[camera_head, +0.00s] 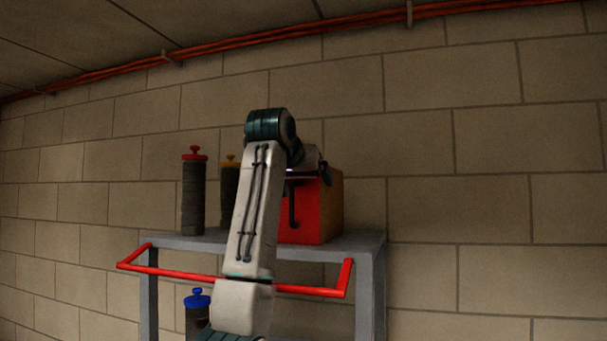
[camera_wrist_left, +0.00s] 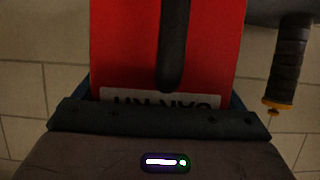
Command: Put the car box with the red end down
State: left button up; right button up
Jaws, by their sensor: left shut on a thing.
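The car box (camera_head: 305,215) is at the top shelf of a grey cart, its red face toward the head camera and a brown side to the right. It looks upright; whether its base touches the shelf is hard to tell. My left gripper (camera_head: 318,172) is shut on the box near its top, with the arm hiding the left part. In the left wrist view the box's red face (camera_wrist_left: 120,45) fills the middle, with a dark strip across it and a white label with partly hidden, upside-down lettering. My right gripper is not in view.
The cart's top shelf (camera_head: 350,243) has a red handle rail (camera_head: 175,272) in front. A red-capped dark cylinder (camera_head: 193,200) and a yellow-capped one (camera_head: 229,190) stand left of the box. A blue-capped one (camera_head: 197,312) is lower down. A block wall is behind.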

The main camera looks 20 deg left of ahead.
pick_arm(q)
jog(key=shift+s+d, duration=0.3)
jog(key=shift+s, duration=0.15)
jog(key=o, duration=1.1)
jog(key=shift+f, duration=0.1)
jog(key=shift+c, duration=0.2)
jog(key=shift+o, duration=0.6)
jog(key=shift+w+a, duration=0.1)
jog(key=shift+w, duration=0.1)
jog(key=b+v, duration=0.3)
jog(key=v, duration=0.1)
jog(key=shift+f, duration=0.1)
jog(key=b+v, duration=0.4)
jog(key=v, duration=0.4)
jog(key=shift+r, duration=0.35)
